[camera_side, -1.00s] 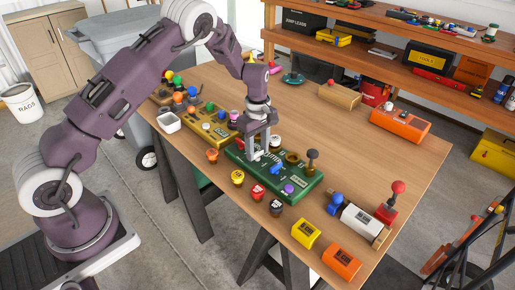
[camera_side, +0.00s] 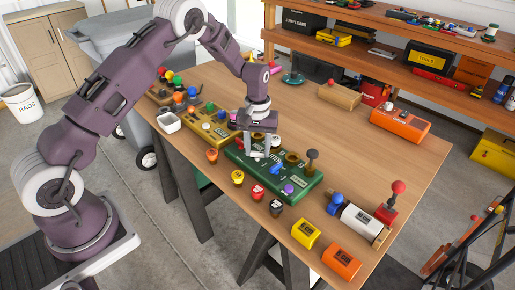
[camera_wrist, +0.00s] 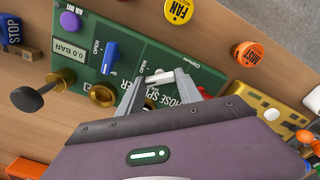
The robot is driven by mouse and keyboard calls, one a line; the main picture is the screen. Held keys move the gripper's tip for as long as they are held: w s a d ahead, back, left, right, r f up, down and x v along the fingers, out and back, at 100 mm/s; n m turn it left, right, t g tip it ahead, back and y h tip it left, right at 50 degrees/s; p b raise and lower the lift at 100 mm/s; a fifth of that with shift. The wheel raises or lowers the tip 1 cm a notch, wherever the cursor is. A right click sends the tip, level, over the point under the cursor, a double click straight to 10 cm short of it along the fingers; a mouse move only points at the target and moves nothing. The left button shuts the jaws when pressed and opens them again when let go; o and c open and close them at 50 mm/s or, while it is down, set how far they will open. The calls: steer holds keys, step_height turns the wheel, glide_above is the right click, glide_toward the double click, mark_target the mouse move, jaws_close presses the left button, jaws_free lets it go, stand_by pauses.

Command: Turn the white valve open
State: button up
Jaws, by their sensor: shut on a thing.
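The green panel (camera_side: 237,157) lies on the workbench. Its white valve handle (camera_wrist: 158,78) shows in the wrist view as a short white bar between the two fingertips. My gripper (camera_wrist: 160,80) is shut on the white handle, with a finger at each end of it. In the side view my gripper (camera_side: 257,154) reaches straight down onto the panel, and its fingers mostly hide the white valve there. A blue valve handle (camera_wrist: 110,57) sits beside it on the same panel.
Brass fittings (camera_wrist: 103,95), a purple knob (camera_wrist: 70,21) and a black-topped lever (camera_side: 312,154) stand close by on the panel. A yellow panel (camera_side: 208,128) lies to the left. Several coloured buttons line the bench's front.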

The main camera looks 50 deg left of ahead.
mark_target(257, 152)
steer(key=m, duration=0.3)
steer(key=shift+m, duration=2.1)
steer(key=o, duration=1.4)
step_height(257, 152, up, 7)
steer(key=shift+r, duration=0.1)
